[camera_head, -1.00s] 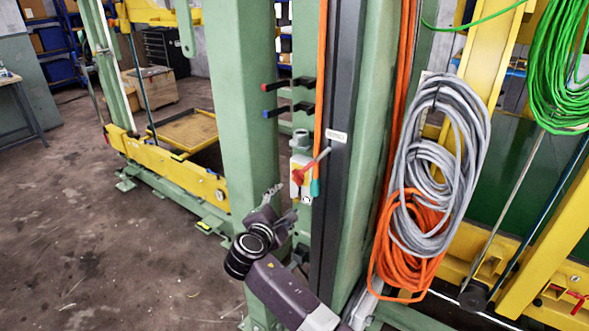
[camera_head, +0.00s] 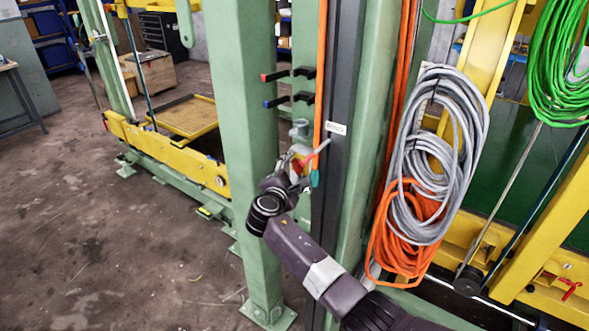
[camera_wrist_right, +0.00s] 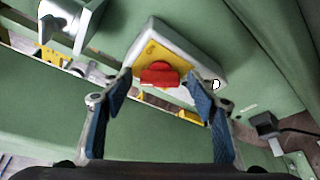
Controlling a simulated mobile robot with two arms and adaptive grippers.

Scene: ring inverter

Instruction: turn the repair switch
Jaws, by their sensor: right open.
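The repair switch is a red knob (camera_wrist_right: 159,74) on a yellow plate on a light grey box (camera_wrist_right: 186,52) fixed to the green post. In the head view the red switch (camera_head: 298,166) shows partly behind my right gripper (camera_head: 292,178). In the wrist view my right gripper (camera_wrist_right: 160,115) is open, with blue-padded fingers left and right of the knob's line. The knob appears between and ahead of the fingertips, and no contact is visible. My left gripper is not in view.
A green post (camera_head: 243,150) stands directly left of the switch. Black hooks with red and blue tips (camera_head: 290,75) stick out above it. Grey cable coils (camera_head: 437,150) and an orange cable (camera_head: 405,240) hang to the right. The floor at left is mostly clear.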

